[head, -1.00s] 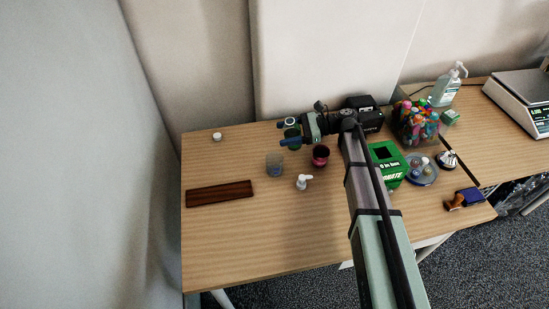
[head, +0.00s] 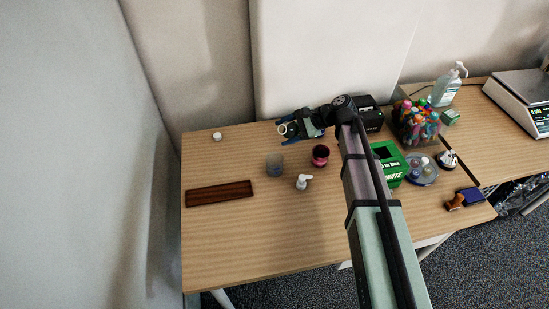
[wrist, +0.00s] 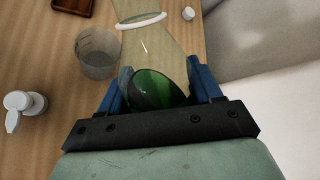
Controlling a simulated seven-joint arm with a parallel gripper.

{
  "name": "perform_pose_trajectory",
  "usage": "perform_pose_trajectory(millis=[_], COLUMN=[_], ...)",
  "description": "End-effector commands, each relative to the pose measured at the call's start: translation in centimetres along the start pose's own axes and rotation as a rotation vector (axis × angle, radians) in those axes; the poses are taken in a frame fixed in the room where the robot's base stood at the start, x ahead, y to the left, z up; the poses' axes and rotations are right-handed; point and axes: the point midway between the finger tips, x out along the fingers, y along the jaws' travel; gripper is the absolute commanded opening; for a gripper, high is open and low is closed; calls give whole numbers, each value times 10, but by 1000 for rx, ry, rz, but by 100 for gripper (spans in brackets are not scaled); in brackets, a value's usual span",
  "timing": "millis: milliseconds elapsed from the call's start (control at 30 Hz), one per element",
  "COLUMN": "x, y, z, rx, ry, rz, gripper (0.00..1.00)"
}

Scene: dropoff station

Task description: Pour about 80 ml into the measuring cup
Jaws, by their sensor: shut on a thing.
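My gripper (wrist: 160,88) is shut on a clear glass carafe (wrist: 160,45) with a white ring at its neck and dark green liquid in its lower end. The carafe is tilted, its neck pointing away from my gripper. In the head view my gripper (head: 287,130) and the white ring show near the table's back edge. The measuring cup (head: 274,164), translucent grey, stands upright on the table in front of the carafe. It also shows in the wrist view (wrist: 97,60), left of the carafe and apart from it. I cannot tell its fill level.
A dark red cup (head: 320,155) and a white pump bottle (head: 303,182) stand close to the measuring cup. A dark wooden board (head: 220,193) lies at the left, a small white cap (head: 217,136) behind it. A green donation box (head: 388,165) is at the right. The front table is clear.

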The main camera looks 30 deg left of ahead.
Motion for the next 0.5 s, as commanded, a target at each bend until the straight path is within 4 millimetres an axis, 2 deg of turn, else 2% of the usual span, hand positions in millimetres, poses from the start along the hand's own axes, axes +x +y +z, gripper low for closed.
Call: perform_pose_trajectory(millis=[300, 500], x=[21, 18], y=[21, 18], z=[-31, -31], rx=[-138, -199], ry=[136, 198], rz=[1, -1], gripper=[26, 26])
